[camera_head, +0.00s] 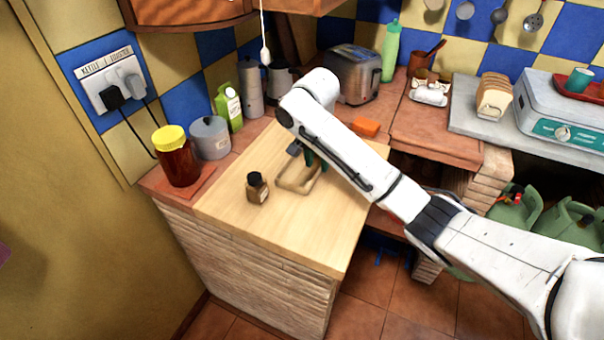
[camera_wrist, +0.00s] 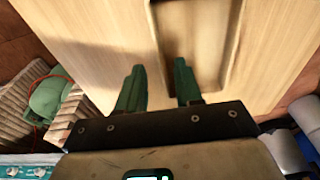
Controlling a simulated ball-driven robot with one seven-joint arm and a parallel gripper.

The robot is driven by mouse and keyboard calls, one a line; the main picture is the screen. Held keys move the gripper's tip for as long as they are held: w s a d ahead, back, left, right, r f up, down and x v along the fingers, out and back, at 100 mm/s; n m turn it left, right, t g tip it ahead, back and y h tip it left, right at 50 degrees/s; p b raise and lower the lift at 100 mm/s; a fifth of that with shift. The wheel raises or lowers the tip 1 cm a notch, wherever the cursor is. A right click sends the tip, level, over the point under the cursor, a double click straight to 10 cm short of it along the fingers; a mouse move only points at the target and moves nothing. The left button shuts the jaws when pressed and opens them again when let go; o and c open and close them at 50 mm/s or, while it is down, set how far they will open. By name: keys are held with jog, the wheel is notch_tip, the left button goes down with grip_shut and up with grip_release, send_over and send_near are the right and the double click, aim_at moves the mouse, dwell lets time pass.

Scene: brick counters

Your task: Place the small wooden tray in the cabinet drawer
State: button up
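The small wooden tray (camera_head: 296,190) lies on the light wood board of the counter, partly hidden behind my arm in the head view. In the wrist view its rim (camera_wrist: 233,45) runs away from my gripper. My gripper (camera_wrist: 158,75) is open and empty, its two green fingers apart. In the wrist view they straddle the line of the tray's left wall, one outside it and one over the hollow; I cannot tell whether they touch it. In the head view my gripper (camera_head: 308,158) is over the tray's far end. No open drawer can be made out.
A small dark bottle (camera_head: 257,187) stands just left of the tray. A yellow-lidded jar (camera_head: 176,156), a grey pot (camera_head: 209,138) and a green bottle (camera_head: 228,108) line the counter's left edge. A toaster (camera_head: 354,74) and an orange block (camera_head: 365,127) are behind. The board's front is clear.

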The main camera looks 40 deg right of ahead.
aim_at(302, 169)
jog(key=shift+d+f, duration=0.15)
jog(key=shift+f, duration=1.2)
jog(key=shift+w, duration=0.1)
jog(key=shift+c, duration=0.2)
grip_shut()
